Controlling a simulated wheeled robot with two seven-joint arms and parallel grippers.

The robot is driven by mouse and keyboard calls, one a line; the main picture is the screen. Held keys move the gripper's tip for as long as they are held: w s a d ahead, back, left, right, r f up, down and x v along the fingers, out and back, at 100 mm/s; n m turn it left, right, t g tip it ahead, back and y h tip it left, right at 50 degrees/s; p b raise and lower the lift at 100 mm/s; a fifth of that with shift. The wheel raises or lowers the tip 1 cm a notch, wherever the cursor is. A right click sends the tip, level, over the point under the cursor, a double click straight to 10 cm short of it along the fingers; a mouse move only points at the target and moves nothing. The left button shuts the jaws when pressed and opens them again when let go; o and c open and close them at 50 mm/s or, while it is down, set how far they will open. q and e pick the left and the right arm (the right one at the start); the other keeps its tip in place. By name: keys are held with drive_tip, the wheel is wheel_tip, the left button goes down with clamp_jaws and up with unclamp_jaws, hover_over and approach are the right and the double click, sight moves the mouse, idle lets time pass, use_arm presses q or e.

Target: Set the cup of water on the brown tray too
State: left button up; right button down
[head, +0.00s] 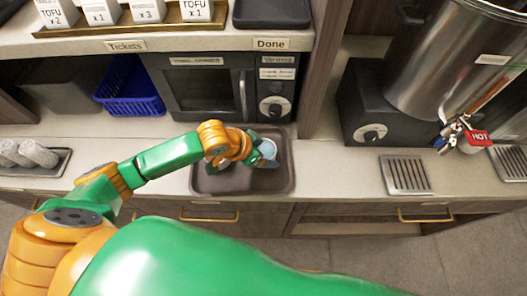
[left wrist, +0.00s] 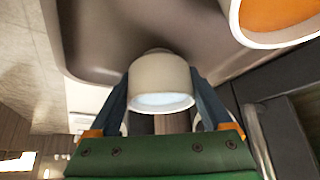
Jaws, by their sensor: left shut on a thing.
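My left gripper (head: 262,151) is shut on a white cup (left wrist: 160,76) with pale, watery liquid in it, one finger on each side. In the head view the cup (head: 268,148) shows as a small light-blue round over the right part of the brown tray (head: 212,184). In the left wrist view the tray (left wrist: 190,28) lies behind the cup. I cannot tell whether the cup's base touches it. A second cup with orange content (left wrist: 275,12) is close by in the left wrist view; my arm seems to hide it in the head view. My right gripper is out of view.
A microwave-like appliance (head: 205,95) stands behind the tray. A large metal urn (head: 425,65) with a red HOT tag is at the right, near a drip grate (head: 406,175). A blue basket (head: 130,92) and a tray of rolled towels (head: 35,155) are at the left.

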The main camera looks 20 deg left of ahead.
use_arm(q)
drive_tip(key=shift+a+f, duration=0.1)
drive_tip(key=shift+f, duration=0.15)
drive_tip(key=shift+f, duration=0.1)
drive_tip(key=o, duration=1.4)
drive_tip(key=shift+c, duration=0.2)
drive_tip(key=shift+s+r, duration=0.15)
drive_tip(key=shift+r, duration=0.25)
drive_tip(key=v, duration=1.1)
drive_tip(key=shift+s+a+r+p, duration=0.1)
drive_tip(key=shift+r+p, duration=0.05)
drive_tip(key=shift+p, duration=0.2)
